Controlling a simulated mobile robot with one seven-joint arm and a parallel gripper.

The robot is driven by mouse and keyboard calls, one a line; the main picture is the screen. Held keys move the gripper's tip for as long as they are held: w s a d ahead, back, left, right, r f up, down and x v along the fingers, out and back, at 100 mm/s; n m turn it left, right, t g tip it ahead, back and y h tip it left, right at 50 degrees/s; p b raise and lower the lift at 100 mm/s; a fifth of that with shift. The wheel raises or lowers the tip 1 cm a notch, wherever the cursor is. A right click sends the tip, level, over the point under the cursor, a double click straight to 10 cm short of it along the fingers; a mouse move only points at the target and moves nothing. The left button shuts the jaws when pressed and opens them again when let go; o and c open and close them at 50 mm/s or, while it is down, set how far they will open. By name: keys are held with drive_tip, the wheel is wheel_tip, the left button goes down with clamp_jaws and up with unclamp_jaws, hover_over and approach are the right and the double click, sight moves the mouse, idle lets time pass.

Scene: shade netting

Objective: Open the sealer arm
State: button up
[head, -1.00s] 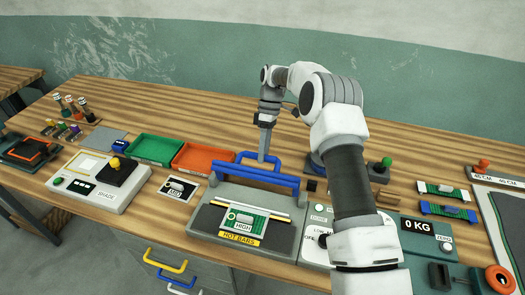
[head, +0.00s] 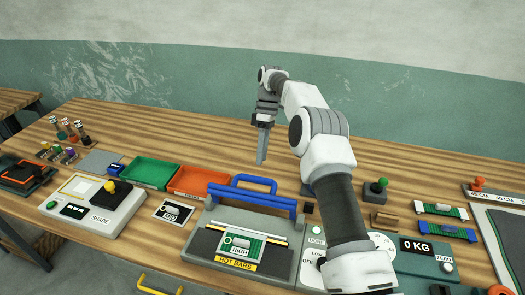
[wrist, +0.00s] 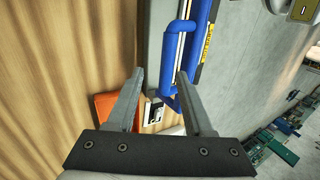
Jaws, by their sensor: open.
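The sealer is a grey unit (head: 205,242) with a yellow "HOT BARS" label at its front. Its sealer arm is a blue bar (head: 252,199) with a blue loop handle (head: 254,179) behind it. The bar stands raised at the back edge, clear of the front plate. My gripper (head: 261,160) points down, empty, above and behind the handle.
Green (head: 152,172) and orange (head: 200,181) trays sit left of the sealer. A shade device (head: 85,214) is farther left. A scale showing 0 KG (head: 416,246) is at the right. The bench behind the sealer is mostly clear.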

drive_tip(key=shift+w+d+r, duration=0.1)
drive_tip(key=shift+w+r, duration=0.15)
drive_tip(key=shift+r, duration=0.2)
drive_tip(key=shift+r, duration=0.1)
drive_tip(key=s+d+r+m+t+h, duration=0.1)
drive_tip(key=s+r+m+t, duration=0.15)
drive_tip(key=s+r, duration=0.55)
drive_tip(key=s+d+r+m+t, duration=0.1)
drive_tip(key=s+r+m+t, duration=0.2)
drive_tip(key=r, duration=0.9)
drive_tip(key=s+d+r+m+t, duration=0.1)
drive_tip(key=s+d+m, duration=0.1)
drive_tip(key=s, duration=0.5)
drive_tip(key=s+d+r+m+t, duration=0.1)
drive_tip(key=s+r+m, duration=0.1)
drive_tip(key=s, duration=0.4)
drive_tip(key=s+d+f+m+t, duration=0.1)
drive_tip(key=s+f+m, duration=0.1)
drive_tip(key=s, duration=0.4)
drive_tip(key=s+d+f+m+t, duration=0.2)
drive_tip(key=s+f, duration=0.1)
drive_tip(key=s, duration=0.3)
drive_tip(key=shift+f+h, duration=0.25)
drive_tip(key=shift+h, duration=0.15)
drive_tip(key=shift+s+m, duration=0.1)
drive_tip(key=shift+m, duration=0.15)
